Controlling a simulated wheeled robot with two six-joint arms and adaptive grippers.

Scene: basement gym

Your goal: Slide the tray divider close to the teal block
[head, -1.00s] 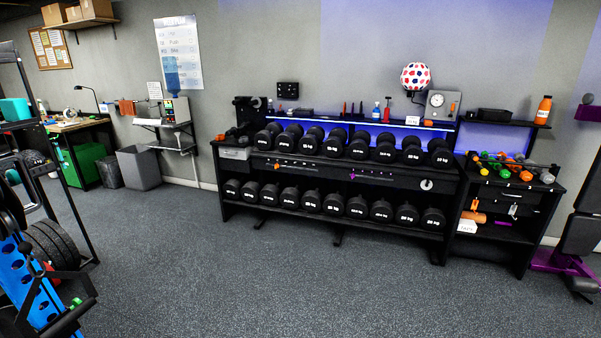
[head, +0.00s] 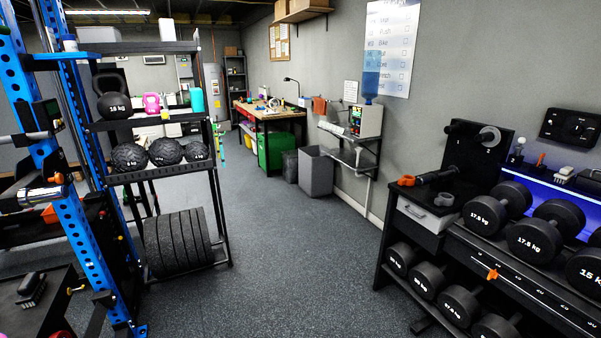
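I cannot make out a tray divider in this view. Neither of my grippers is in view.
The storage rack (head: 178,178) holds kettlebells, balls and weight plates on the left, beside a blue power rack (head: 75,215). A dumbbell rack (head: 455,245) stands at right. Open floor (head: 275,255) runs between them toward a workbench (head: 268,114) and a grey bin (head: 315,171).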

